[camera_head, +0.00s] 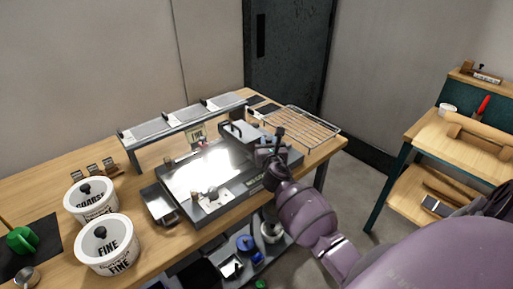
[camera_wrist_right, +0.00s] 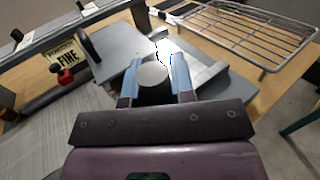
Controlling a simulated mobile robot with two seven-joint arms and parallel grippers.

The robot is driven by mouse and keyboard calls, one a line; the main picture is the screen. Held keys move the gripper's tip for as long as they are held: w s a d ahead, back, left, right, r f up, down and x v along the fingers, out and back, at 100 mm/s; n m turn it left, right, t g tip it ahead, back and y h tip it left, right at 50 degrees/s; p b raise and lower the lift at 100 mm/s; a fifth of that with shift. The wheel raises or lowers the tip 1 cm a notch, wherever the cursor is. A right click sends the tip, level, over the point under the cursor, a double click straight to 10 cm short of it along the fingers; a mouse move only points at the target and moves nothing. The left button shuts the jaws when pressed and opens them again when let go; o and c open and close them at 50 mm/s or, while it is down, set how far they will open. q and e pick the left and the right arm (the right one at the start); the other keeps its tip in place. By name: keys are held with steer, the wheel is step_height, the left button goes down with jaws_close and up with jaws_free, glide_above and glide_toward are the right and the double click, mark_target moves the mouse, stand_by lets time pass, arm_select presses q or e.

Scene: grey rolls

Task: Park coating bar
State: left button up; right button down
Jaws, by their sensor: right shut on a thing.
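The coating bar seems to be the grey block (camera_head: 240,134) with upright black handles at the right end of the flat coating machine (camera_head: 195,178). In the right wrist view, the grey block (camera_wrist_right: 122,62) has one black handle at its left. My right gripper (camera_head: 270,153) is over the machine's right part. In the right wrist view, my right gripper (camera_wrist_right: 155,82) has its blue-padded fingers shut on a dark round knob (camera_wrist_right: 153,76) with a grey top, beside the block. Whether the knob belongs to the block is hard to tell. My left gripper is not in view.
A wire rack (camera_head: 303,128) lies at the table's right end. A long raised shelf (camera_head: 185,117) runs behind the machine. A side bench (camera_head: 460,135) is at the right.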

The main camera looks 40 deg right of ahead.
steer(key=d, duration=0.9)
steer(key=shift+w+d+r, duration=0.15)
steer(key=shift+w, duration=0.15)
steer(key=c, duration=1.2)
jaws_free()
steer(key=shift+o, duration=1.2)
steer(key=shift+d, duration=0.15)
steer(key=shift+a, duration=0.2)
